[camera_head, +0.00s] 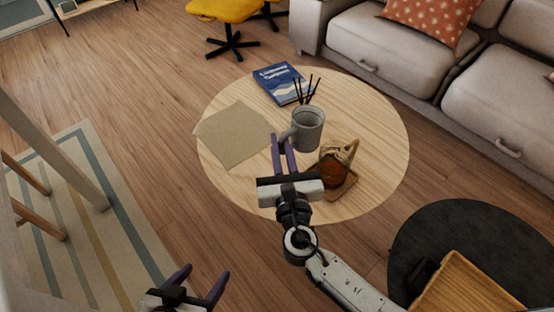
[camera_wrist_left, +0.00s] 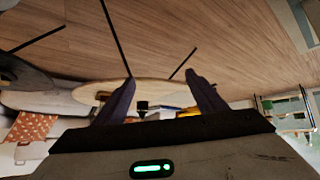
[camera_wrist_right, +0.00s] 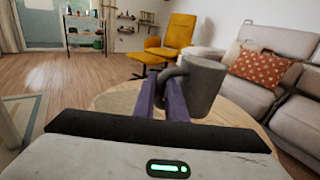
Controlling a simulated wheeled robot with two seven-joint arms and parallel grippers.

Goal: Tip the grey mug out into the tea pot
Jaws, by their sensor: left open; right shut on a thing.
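The grey mug (camera_head: 309,132) is upright over the round table. My right gripper (camera_head: 282,141) is shut on its handle, from the mug's left. In the right wrist view, the mug (camera_wrist_right: 206,86) looks raised above the tabletop; its contents are hidden there. A rounded orange-brown and beige vessel (camera_head: 334,167), apparently the tea pot, is on a small wooden board, just right of my right gripper and nearer than the mug. I cannot make out its spout or opening. My left gripper (camera_head: 206,273) is open and empty, low beyond the table's near left side.
The round wooden table (camera_head: 375,125) holds a blue book (camera_head: 279,82) and a beige sheet (camera_head: 236,134). Thin black sticks (camera_head: 304,89) rise behind the mug; their base is hidden. A sofa (camera_head: 390,50) borders the back right. A wooden tray (camera_head: 465,285) is at lower right.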

